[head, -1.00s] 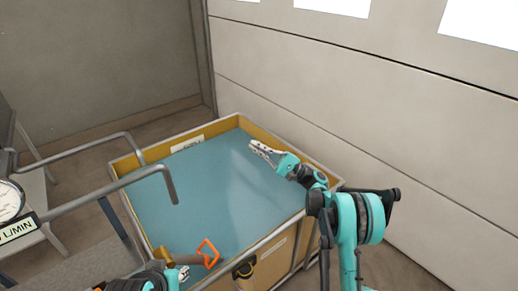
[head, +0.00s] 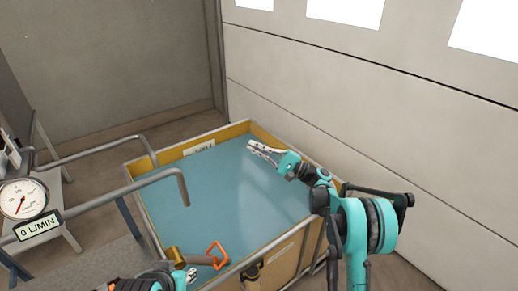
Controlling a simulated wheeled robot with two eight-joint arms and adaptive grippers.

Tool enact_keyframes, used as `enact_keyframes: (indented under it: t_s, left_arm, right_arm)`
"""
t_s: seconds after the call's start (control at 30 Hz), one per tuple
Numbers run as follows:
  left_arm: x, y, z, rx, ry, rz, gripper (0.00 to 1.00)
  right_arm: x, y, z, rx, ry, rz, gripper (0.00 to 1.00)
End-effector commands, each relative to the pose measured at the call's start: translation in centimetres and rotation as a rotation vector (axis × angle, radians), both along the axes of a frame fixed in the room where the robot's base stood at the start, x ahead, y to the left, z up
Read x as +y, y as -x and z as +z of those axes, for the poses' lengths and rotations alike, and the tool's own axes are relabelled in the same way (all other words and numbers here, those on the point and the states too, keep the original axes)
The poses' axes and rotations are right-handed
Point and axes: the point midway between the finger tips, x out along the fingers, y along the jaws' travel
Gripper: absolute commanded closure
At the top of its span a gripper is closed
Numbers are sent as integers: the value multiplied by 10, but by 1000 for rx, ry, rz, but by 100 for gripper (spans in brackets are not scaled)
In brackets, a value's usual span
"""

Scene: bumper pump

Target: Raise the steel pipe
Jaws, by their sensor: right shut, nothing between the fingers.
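A grey steel pipe (head: 118,198) runs in from the left and bends down over the blue water of the tank (head: 296,247). A second grey steel pipe (head: 95,143) runs behind it and also bends down at the tank's left side. I cannot tell which one the task means. My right gripper (head: 262,150) is shut and empty above the far right part of the water, apart from both pipes. My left gripper (head: 191,275) shows only in part at the bottom edge, close to a brass fitting (head: 176,257) and an orange handle (head: 217,255). Its jaws are not clear.
A round gauge (head: 23,199) with a "0 L/MIN" plate (head: 38,227) stands at the left. A pale panelled wall (head: 400,110) is close behind the tank on the right. The water's middle is clear.

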Motion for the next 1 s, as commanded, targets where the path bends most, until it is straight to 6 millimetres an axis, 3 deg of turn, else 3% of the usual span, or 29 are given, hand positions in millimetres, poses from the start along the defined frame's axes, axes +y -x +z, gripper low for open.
enact_keyframes:
  t_s: [0.17,1.0]
  left_arm:
    - [0,0,6,0,0,0,67]
    - [0,0,5,0,0,0,67]
  right_arm:
    - [6,1,9,-11,17,0,100]
    - [6,1,8,-13,19,0,100]
